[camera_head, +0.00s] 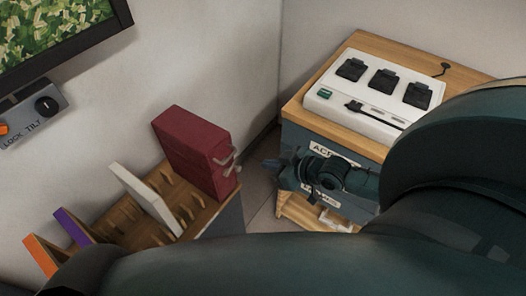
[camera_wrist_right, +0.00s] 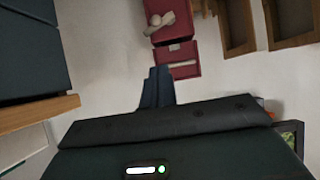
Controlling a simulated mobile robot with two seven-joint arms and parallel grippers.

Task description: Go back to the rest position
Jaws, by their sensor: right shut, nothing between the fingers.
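My right gripper (camera_head: 272,163) shows in the head view in front of the dark drawer cabinet (camera_head: 292,140), pointing left. Its fingers are together and empty. In the right wrist view its shut fingertips (camera_wrist_right: 160,70) point up the picture, toward the red box (camera_wrist_right: 170,22), with nothing between them. I cannot tell the gap between the fingers and the box. My left gripper is in neither view. Large dark arm parts of mine cover the bottom and right of the head view and hide what lies behind them.
A white panel (camera_head: 318,98) with black switches lies on the cabinet's wooden top (camera_head: 375,48). A wooden slotted rack (camera_head: 122,232) holds a red box (camera_head: 190,140), a white board (camera_head: 147,198), and purple and orange ones. A screen (camera_head: 55,35) and grey knob box (camera_head: 30,115) hang on the left wall.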

